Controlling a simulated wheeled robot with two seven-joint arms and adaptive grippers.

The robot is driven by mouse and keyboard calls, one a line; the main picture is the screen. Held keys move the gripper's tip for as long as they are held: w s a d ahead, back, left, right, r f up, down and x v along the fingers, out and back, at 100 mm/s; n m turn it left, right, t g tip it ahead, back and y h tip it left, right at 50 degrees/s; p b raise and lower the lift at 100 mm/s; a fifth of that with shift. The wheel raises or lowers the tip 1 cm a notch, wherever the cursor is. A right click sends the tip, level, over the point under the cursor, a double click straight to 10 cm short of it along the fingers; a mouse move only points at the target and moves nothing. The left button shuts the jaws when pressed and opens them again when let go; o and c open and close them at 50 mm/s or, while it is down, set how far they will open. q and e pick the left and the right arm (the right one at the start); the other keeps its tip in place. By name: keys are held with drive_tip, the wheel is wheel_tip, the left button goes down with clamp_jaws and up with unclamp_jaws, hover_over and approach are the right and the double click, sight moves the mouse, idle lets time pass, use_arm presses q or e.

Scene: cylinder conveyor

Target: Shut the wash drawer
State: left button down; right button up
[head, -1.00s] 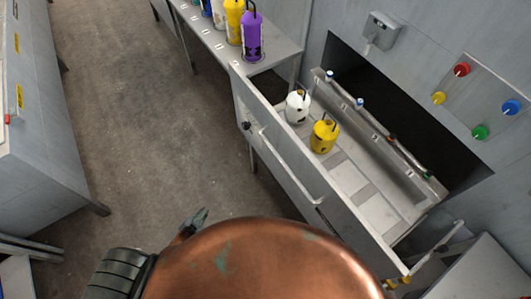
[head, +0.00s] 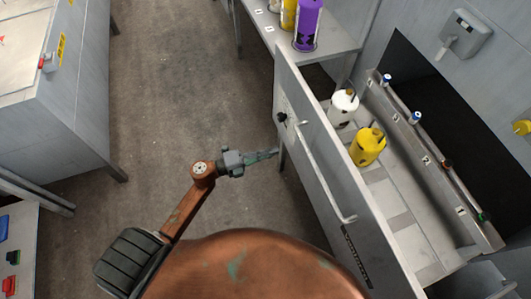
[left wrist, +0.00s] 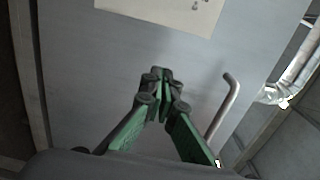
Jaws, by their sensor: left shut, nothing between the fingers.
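The wash drawer (head: 345,200) stands pulled out from the wall, its grey front panel facing left in the head view. A long bar handle (head: 322,175) runs along the front, and it also shows in the left wrist view (left wrist: 225,108). A white cylinder (head: 342,107) and a yellow cylinder (head: 367,147) stand inside the drawer. My left gripper (head: 275,154) is shut and empty, just left of the drawer front. In the left wrist view its fingertips (left wrist: 158,75) point at the grey front panel (left wrist: 120,55), beside the handle. Contact cannot be told. My right gripper is not in view.
A table (head: 345,43) with a purple cylinder (head: 308,25) and others stands behind the drawer. A dark wall opening (head: 440,110) lies behind the drawer. A grey cabinet (head: 75,110) stands at the left. The floor (head: 165,110) between is clear.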

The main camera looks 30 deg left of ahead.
use_arm(q)
drive_tip(key=x, duration=0.8)
drive_tip(key=shift+w+d+b, duration=0.25)
drive_tip(key=shift+b, duration=0.15)
drive_tip(key=shift+w+f, duration=0.1)
